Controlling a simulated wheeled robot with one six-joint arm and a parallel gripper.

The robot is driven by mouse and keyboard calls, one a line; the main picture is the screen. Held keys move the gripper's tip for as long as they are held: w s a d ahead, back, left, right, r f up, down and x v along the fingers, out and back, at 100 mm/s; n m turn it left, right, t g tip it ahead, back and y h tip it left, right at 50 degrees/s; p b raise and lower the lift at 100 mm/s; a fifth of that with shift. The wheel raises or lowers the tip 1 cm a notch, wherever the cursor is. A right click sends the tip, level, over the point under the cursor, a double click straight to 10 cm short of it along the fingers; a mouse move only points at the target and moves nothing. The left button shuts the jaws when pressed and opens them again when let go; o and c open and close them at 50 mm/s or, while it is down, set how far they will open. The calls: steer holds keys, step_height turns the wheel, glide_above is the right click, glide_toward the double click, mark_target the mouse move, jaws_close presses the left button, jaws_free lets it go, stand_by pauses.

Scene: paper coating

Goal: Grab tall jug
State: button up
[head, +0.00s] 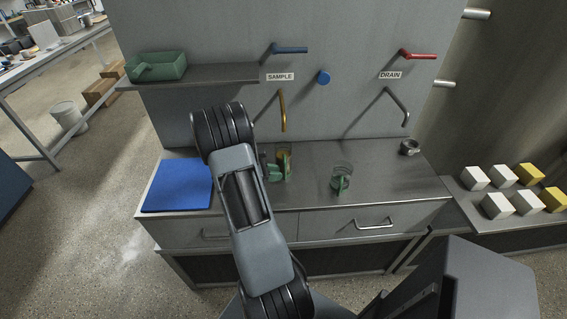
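Two clear jugs with green handles stand on the grey counter (310,193). One jug (285,157) is under the amber spout, looks amber inside, and is partly hidden by my gripper and arm. The other jug (342,172) stands apart to its right and looks empty. I cannot tell for sure which is the taller. My gripper (273,170) is just left of the jug under the spout, close to its green handle. My arm hides much of the gripper, so I cannot tell whether it touches the handle or is open or shut.
A blue mat (178,186) lies at the counter's left. A green tray (156,67) is on the shelf (220,75). The amber spout (282,108) and grey drain spout (398,106) hang over the counter. A metal ring (409,147) is at right. White and yellow cubes (502,175) sit farther right.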

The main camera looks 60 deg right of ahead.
mark_target(285, 178)
steer(key=shift+x, duration=2.1)
jaws_close()
